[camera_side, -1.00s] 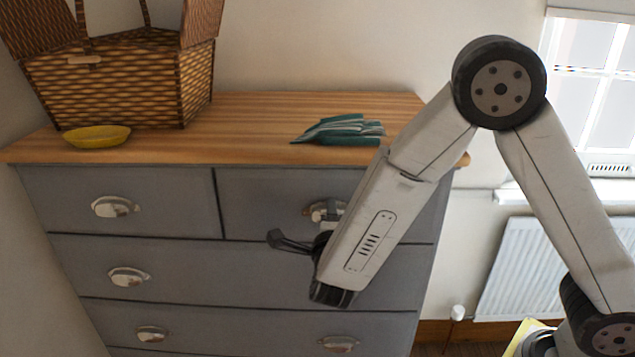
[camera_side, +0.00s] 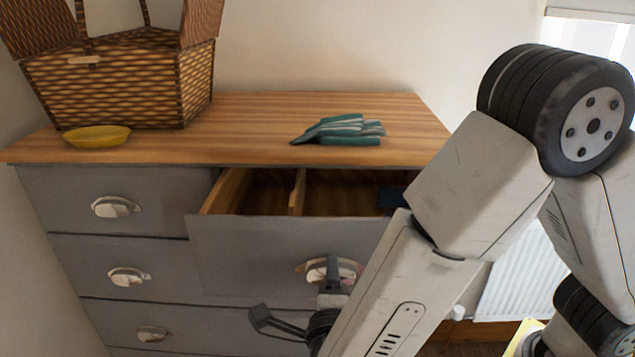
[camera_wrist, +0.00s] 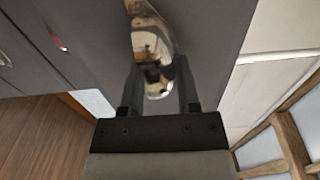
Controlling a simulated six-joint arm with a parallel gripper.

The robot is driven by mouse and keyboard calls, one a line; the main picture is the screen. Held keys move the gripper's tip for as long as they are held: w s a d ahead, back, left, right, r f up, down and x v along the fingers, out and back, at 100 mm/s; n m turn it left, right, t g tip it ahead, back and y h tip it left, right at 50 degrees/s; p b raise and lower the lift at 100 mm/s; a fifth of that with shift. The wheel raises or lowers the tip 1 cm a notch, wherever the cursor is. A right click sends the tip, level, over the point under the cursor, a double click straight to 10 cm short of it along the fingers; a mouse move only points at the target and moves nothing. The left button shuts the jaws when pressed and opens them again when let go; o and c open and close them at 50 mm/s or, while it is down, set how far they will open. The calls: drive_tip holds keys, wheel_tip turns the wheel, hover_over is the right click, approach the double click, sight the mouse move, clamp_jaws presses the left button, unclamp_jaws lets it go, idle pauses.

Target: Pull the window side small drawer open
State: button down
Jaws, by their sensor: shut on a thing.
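The window side small drawer (camera_side: 245,255) is the top right drawer of the grey dresser. It stands pulled out, with its wooden inside, a divider and a dark blue thing (camera_side: 391,197) at the right showing. Its shiny metal cup handle (camera_side: 347,267) is on the front and also fills the upper middle of the wrist view (camera_wrist: 150,40). My gripper (camera_side: 328,272) is at this handle, with its fingers on either side of the handle's end in the wrist view (camera_wrist: 158,80). It is shut on the handle. My arm hides the right part of the drawer front.
On the wooden dresser top (camera_side: 255,110) are a wicker basket (camera_side: 120,85), a yellow bowl (camera_side: 97,137) and teal gloves (camera_side: 342,130). The top left drawer (camera_side: 170,200) and those below are closed. A white radiator (camera_side: 520,285) is at the right, below the window (camera_side: 590,45).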

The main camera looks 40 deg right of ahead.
drive_tip(key=shift+f+v, duration=0.15)
drive_tip(key=shift+v, duration=1.15)
drive_tip(key=shift+f+v, duration=0.2)
drive_tip(key=shift+v, duration=1.1)
drive_tip(key=shift+d, duration=0.1)
